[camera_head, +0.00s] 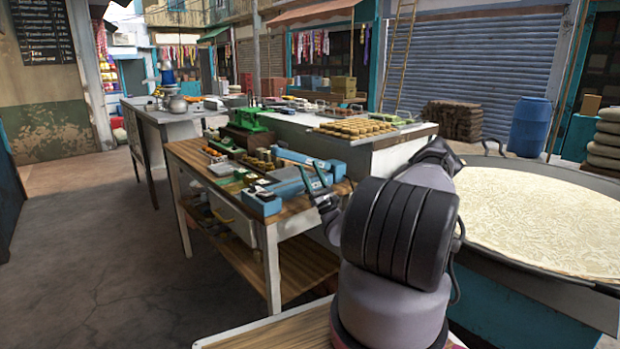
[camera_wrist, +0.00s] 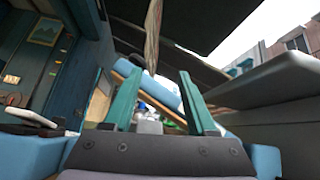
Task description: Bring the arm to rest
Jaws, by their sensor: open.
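My gripper (camera_wrist: 156,88) shows in the wrist view as two teal fingers standing apart, with nothing held between them. In the head view my arm rises from the bottom centre and bends. Its thick dark links cover much of the gripper end, which shows partly beside the wooden work table (camera_head: 200,157). The gripper end is near the table's right end and the blue tools there; whether it touches anything cannot be told.
A wide pan of pale milk (camera_head: 545,222) stands close on the right. Blue tools (camera_head: 262,203) and small parts crowd the work table. A white counter (camera_head: 385,160) with a tray of round brown pieces (camera_head: 365,128) stands behind. The floor (camera_head: 95,250) at left is clear.

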